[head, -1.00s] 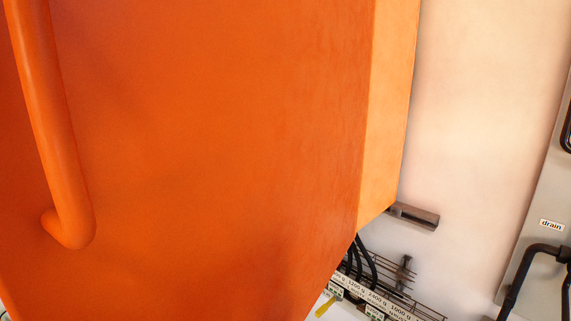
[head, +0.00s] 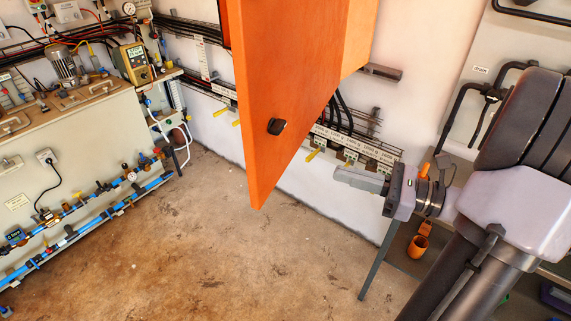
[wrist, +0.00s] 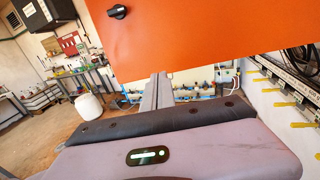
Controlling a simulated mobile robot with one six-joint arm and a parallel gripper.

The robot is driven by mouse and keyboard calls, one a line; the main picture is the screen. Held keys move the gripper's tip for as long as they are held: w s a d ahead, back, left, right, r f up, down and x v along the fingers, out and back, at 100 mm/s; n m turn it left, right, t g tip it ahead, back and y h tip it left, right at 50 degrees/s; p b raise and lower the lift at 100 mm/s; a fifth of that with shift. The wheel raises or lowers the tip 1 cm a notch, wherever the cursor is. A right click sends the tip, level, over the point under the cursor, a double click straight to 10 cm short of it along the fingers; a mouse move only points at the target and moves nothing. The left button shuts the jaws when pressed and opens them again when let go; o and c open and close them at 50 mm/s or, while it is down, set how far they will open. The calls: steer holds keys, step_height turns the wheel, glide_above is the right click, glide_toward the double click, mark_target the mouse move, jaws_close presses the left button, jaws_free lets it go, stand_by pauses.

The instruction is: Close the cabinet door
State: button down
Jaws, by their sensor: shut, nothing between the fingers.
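The orange cabinet door (head: 290,90) hangs in the upper middle of the head view. It stands open, its free edge to the left and a black knob (head: 277,126) low on its face. Its upper part is cut off by the frame. A lighter orange cabinet side (head: 360,38) shows beside it. My gripper (head: 338,176) is shut and empty, to the right of the door's lower part and pointing left. In the wrist view the door (wrist: 200,38) fills the upper middle, with the knob (wrist: 117,12) top left. My gripper (wrist: 158,80) shows just below the door's bottom edge; contact cannot be told.
A bench (head: 70,140) with pipes and gauges stands at the left. The floor (head: 210,250) between is clear. Black cables (head: 345,110) and a labelled rail with yellow handles (head: 360,148) run along the wall. An orange cup (head: 417,246) is below my gripper.

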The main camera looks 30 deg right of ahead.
mark_target(284, 159)
steer(key=b+x, duration=0.2)
steer(key=x, duration=0.8)
steer(key=shift+s+a+f, duration=0.1)
steer(key=shift+s+a, duration=0.05)
steer(key=shift+w+a, duration=0.2)
steer(key=shift+w, duration=0.1)
